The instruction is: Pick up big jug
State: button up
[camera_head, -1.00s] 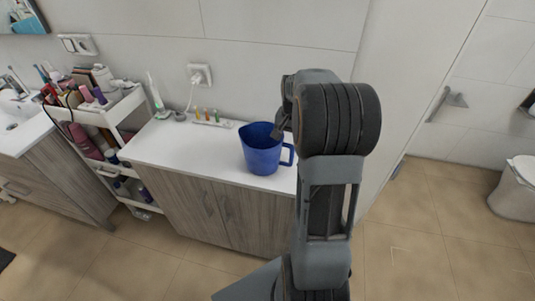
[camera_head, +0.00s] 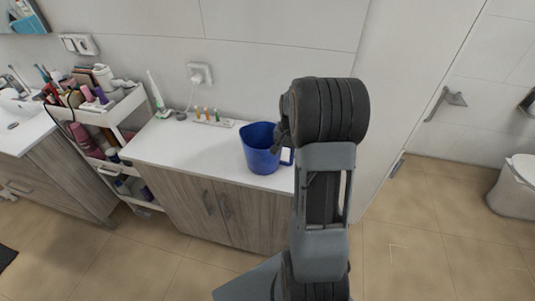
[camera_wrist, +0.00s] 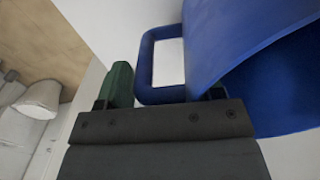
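The big jug (camera_head: 260,156) is blue and stands upright on the white counter, its handle (camera_head: 287,157) to the right. My gripper (camera_head: 280,140) is at the jug's right rim in the head view, its fingers small and dark there. In the wrist view the jug (camera_wrist: 225,45) fills the upper right, with its looped handle (camera_wrist: 147,65) just ahead of my gripper (camera_wrist: 165,88). One green finger shows left of the handle; the other is mostly hidden by the jug wall. The fingers are apart, with the handle between them in the picture. Contact cannot be told.
The white counter (camera_head: 185,143) has free room left of the jug. Small bottles in a holder (camera_head: 212,118) and an electric toothbrush (camera_head: 156,92) stand at the back by the wall. A loaded cosmetics cart (camera_head: 128,105) is at the left.

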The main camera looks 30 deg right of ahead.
jog(key=c, duration=0.8)
jog(key=shift+o, duration=0.2)
